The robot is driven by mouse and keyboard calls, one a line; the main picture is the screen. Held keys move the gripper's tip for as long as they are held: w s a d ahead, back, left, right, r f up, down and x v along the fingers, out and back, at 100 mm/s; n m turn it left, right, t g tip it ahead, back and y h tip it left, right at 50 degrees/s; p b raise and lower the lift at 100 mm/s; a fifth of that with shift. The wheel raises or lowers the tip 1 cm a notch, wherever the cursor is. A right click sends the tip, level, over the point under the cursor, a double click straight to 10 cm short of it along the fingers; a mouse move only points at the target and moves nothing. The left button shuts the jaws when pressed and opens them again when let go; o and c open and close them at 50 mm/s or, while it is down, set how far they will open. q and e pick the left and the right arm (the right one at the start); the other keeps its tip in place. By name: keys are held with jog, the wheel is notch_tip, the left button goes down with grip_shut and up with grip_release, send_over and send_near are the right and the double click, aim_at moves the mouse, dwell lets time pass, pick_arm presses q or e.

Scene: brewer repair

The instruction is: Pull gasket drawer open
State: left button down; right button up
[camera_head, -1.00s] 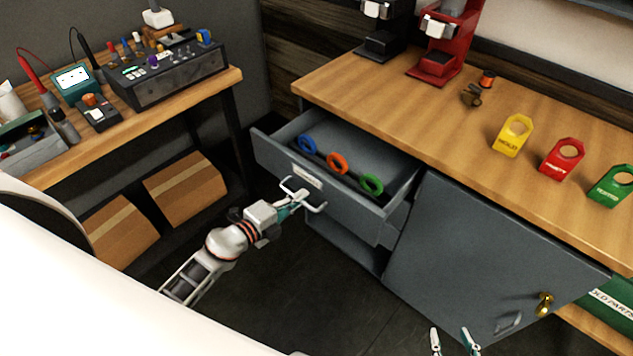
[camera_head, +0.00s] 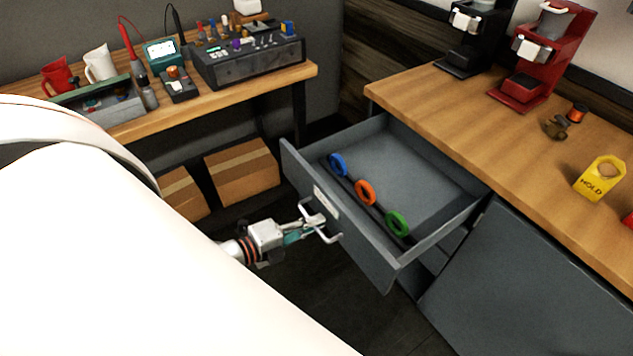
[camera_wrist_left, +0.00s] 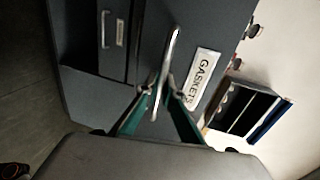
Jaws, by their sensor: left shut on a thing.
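The grey gasket drawer (camera_head: 352,232) stands pulled out from the cabinet under the wooden counter. It holds a blue ring (camera_head: 338,164), an orange ring (camera_head: 366,192) and a green ring (camera_head: 397,222) in a row on a dark rail. My left gripper (camera_head: 318,226) is shut on the drawer's metal handle (camera_head: 333,238). In the left wrist view, the teal-lined fingers (camera_wrist_left: 160,92) close around the handle bar (camera_wrist_left: 171,50), beside the label reading GASKETS (camera_wrist_left: 203,76). My right gripper is not in view.
A grey cabinet door (camera_head: 540,290) stands right of the drawer. The counter (camera_head: 450,105) carries a red brewer (camera_head: 530,60), a black brewer (camera_head: 480,35) and a yellow HOLD tag (camera_head: 600,178). A side bench (camera_head: 215,108) with tools stands at left, with cardboard boxes (camera_head: 243,172) beneath.

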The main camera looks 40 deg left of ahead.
pick_arm(q)
jog(key=c, duration=2.2)
grip_release()
jog(key=v, duration=1.2)
